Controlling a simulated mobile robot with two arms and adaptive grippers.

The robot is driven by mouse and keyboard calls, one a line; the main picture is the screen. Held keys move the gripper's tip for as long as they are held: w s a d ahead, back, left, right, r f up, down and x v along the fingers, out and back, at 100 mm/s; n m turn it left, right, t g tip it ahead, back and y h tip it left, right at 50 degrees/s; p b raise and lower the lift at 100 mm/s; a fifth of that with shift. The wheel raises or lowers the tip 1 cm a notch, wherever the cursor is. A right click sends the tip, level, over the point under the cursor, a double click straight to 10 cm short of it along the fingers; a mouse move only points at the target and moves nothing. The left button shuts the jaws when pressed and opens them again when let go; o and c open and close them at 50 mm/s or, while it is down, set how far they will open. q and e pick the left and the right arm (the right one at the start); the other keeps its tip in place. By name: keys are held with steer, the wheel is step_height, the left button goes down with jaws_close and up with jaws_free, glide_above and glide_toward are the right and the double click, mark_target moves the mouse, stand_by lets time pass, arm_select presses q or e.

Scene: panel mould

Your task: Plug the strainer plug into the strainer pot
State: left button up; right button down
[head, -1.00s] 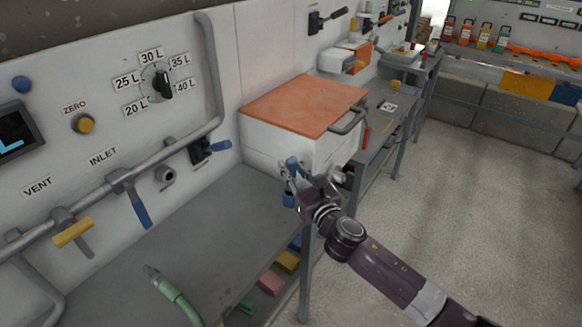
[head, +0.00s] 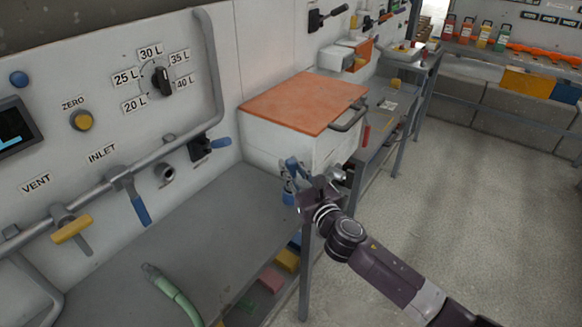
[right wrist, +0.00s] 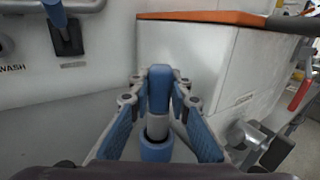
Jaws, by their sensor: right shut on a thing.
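My right gripper (head: 291,177) is over the far right end of the grey bench, in front of the white box. It is shut on a blue and grey cylindrical piece (right wrist: 158,128), which looks like the strainer plug. In the right wrist view this piece stands between the fingers, with a grey middle and a wider blue ring at its lower end. Whether that end touches anything cannot be told. A grey metal round fitting (right wrist: 246,138) is low beside the white box, to the right of the gripper; I cannot tell whether it is the strainer pot. My left gripper is out of view.
The white box (head: 285,148) with an orange lid (head: 305,101) stands just behind the gripper. The wall panel has pipes, a blue-handled valve (head: 208,146) and an inlet fitting (head: 165,174). A green hose (head: 172,290) lies on the bench (head: 205,235); its middle is clear.

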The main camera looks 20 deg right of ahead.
steer(key=shift+f+b, duration=1.65)
steer(key=shift+f, duration=0.4)
steer(key=c, duration=1.7)
jaws_free()
steer(key=s, duration=0.4)
steer(key=s+d, duration=0.1)
steer(key=s, duration=0.7)
steer(key=shift+d+r, duration=0.1)
steer(key=shift+d, duration=0.25)
